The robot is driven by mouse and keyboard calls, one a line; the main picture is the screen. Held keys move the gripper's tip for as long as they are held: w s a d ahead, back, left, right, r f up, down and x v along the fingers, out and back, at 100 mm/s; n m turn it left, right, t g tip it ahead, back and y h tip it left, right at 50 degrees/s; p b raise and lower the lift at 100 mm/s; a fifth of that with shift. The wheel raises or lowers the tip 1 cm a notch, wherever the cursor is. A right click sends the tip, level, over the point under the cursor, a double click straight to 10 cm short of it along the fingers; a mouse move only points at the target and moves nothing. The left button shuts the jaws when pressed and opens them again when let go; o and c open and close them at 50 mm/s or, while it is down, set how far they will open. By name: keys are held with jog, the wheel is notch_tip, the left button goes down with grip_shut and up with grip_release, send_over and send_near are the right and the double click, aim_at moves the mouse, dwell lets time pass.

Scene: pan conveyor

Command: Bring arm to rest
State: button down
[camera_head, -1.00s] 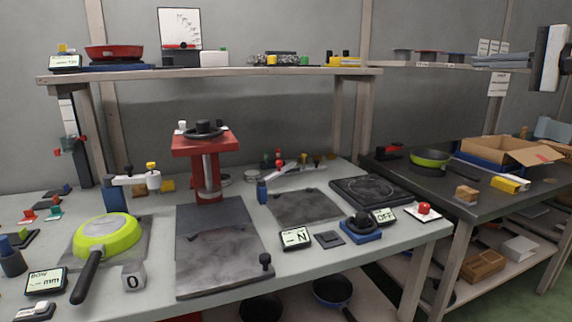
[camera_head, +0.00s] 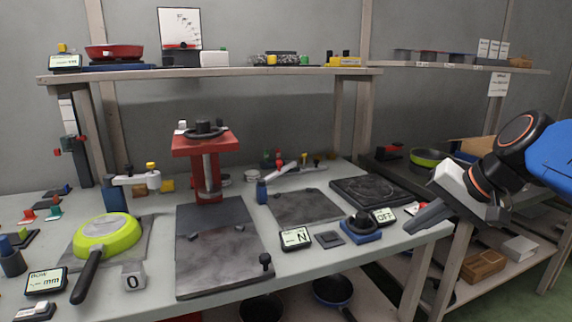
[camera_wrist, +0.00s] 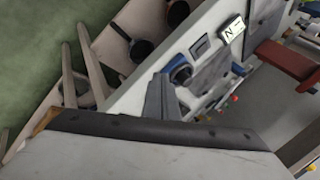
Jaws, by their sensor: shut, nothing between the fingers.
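My gripper (camera_head: 428,216) is in the head view at the right, with dark fingers shut and empty, pointing down and left near the right end of the grey workbench (camera_head: 226,293). My arm comes in from the right edge. In the wrist view, the shut fingers of my gripper (camera_wrist: 158,98) show in front of the bench, and the gripper body fills the bottom. I cannot tell whether the fingers touch anything; they look raised above the bench edge. The arm hides part of the second table behind it.
A blue-based black knob (camera_head: 361,228) and an OFF display (camera_head: 384,216) sit left of my gripper. A hot plate (camera_head: 372,191) lies behind them. A cardboard box (camera_head: 481,262) lies on the right lower shelf.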

jog(key=s+d+f+n+g+h, duration=0.1)
jog(key=s+f+n+h, duration=0.3)
jog(key=s+f, duration=0.9)
jog(key=shift+d+f+n, duration=0.35)
jog(key=shift+f+n, duration=0.45)
jog(key=shift+f, duration=0.65)
jog(key=shift+s, duration=0.1)
